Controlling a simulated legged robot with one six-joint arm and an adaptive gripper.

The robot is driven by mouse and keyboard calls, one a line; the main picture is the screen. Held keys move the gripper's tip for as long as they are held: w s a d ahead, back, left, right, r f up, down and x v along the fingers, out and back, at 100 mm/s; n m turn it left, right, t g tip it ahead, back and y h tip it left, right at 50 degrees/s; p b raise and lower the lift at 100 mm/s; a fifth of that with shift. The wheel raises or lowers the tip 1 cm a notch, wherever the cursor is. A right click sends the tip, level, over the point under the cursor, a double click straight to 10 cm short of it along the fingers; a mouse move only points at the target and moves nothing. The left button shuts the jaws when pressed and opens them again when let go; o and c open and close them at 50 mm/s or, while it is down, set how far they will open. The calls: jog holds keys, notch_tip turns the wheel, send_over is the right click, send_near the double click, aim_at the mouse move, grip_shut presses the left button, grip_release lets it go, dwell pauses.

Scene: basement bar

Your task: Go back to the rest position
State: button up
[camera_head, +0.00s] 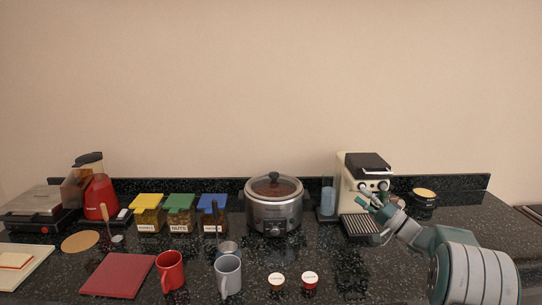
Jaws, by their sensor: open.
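My gripper (371,203) is at the right, at the end of my arm, which reaches in from the lower right. It is open, and I see nothing between its fingers. It is in front of the coffee machine (362,166), over the drip tray (358,228). I cannot tell whether it touches the machine.
A slow cooker (268,213) stands mid-counter. Lidded jars (180,214) and a red blender (98,197) are to the left.

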jog(key=s+a+r+n+g+h, duration=0.25)
jog(key=s+a+g+h, duration=0.25)
jog(key=s+a+g, duration=0.9)
jog(key=s+f+t+h, duration=0.1)
jog(key=s+h, duration=0.3)
jog(key=s, duration=0.5)
jog(key=s+d+f+n+t+h, duration=0.1)
jog(key=s+f+t+h, duration=0.1)
jog(key=s, duration=0.8)
jog(key=s+f+t+h, duration=0.2)
jog(key=s+h, duration=0.4)
jog(key=s, duration=0.3)
jog(key=shift+s+d+f+n, duration=0.25)
jog(key=shift+d+f+n, duration=0.1)
jog(key=shift+f, duration=0.5)
